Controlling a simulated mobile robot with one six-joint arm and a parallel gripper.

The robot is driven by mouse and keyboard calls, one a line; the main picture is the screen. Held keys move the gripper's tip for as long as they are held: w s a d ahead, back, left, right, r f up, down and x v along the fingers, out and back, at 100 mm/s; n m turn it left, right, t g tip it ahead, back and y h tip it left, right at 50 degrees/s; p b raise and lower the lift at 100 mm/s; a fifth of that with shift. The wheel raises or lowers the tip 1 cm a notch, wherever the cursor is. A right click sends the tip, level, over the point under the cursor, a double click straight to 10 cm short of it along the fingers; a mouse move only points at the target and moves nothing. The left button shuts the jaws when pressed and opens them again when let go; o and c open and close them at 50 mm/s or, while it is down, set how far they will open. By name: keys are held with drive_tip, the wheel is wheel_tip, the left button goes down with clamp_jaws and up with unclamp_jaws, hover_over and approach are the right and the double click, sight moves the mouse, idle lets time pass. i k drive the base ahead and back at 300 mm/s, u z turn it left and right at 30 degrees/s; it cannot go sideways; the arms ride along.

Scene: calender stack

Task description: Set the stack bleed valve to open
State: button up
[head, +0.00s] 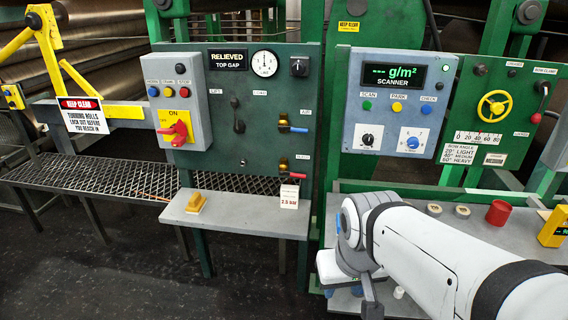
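On the green panel (260,95), right of centre, are two small brass lever valves, one above the other. The upper valve (284,121) has a blue lever pointing right, nearly level, under a label that seems to read AIR. The lower valve (284,166) has a red lever, also pointing right and nearly level. Its label is too small to read surely, so I cannot tell for certain which is the bleed valve. My gripper (371,305) is low, right of and below both valves, apart from them. Its fingers are mostly hidden.
A grey scanner box (398,100) is to the right. A switch box (180,100) with a red-handled rotary switch is left. The air before the valves is clear.

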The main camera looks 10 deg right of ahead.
sight(282, 173)
drive_tip(key=z, duration=0.3)
drive_tip(key=i, duration=1.05)
drive_tip(key=u, duration=0.4)
